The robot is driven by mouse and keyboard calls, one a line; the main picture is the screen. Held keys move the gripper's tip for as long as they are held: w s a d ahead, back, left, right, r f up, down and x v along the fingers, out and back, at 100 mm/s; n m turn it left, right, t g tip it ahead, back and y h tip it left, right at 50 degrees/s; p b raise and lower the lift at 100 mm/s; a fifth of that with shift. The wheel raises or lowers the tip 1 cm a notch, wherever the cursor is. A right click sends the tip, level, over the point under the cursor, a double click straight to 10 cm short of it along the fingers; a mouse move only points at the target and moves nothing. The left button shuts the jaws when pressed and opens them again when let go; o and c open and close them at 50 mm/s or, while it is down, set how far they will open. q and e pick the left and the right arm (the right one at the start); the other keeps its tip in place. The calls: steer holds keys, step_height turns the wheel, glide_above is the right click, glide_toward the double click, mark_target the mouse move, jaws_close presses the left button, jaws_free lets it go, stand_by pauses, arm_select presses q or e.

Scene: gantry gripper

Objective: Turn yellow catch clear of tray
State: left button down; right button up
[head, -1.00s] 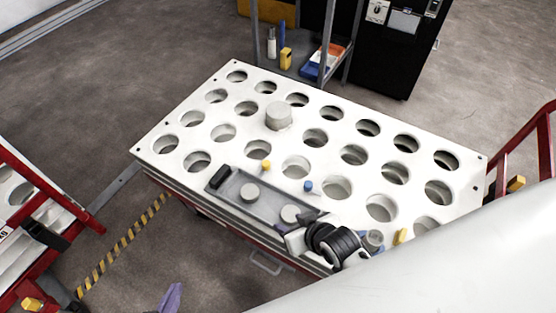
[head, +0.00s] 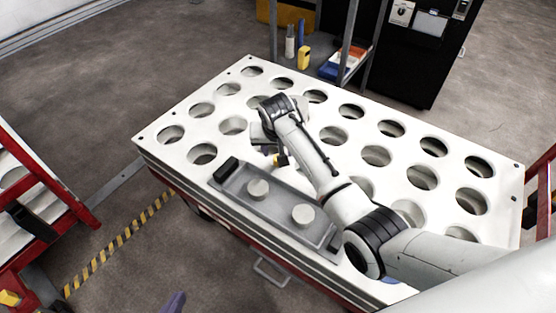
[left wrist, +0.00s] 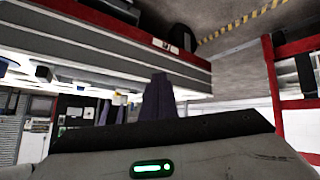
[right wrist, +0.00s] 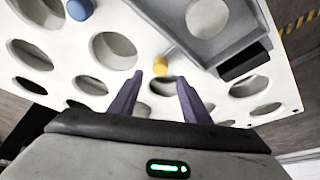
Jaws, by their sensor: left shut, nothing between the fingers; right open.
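The yellow catch (right wrist: 163,64) sits at the long side of the grey tray (right wrist: 225,38) in the right wrist view. Contact cannot be told. My left gripper (left wrist: 158,82) is shut and empty, low beside the bench; its purple tip (head: 173,304) shows at the head view's bottom edge.
The white bench top (head: 170,113) has many round holes. The tray holds two pale round pieces (head: 258,190). A blue catch (right wrist: 80,9) sits further along the tray side. A red-framed cart (head: 45,180) stands left, with a shelf (head: 345,60) behind.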

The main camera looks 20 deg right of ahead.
mark_target(275, 164)
steer(key=b+x, duration=0.2)
steer(key=x, duration=0.4)
steer(key=shift+b, duration=0.35)
arm_select(q)
steer(key=shift+w+d+f+m+g, duration=0.15)
steer(key=shift+w+d+f+g, duration=0.1)
steer(key=shift+d+f, duration=0.3)
steer(key=shift+w+d+f+m+g, duration=0.15)
steer(key=shift+w+d+f+g, duration=0.1)
steer(key=shift+d+f, duration=0.2)
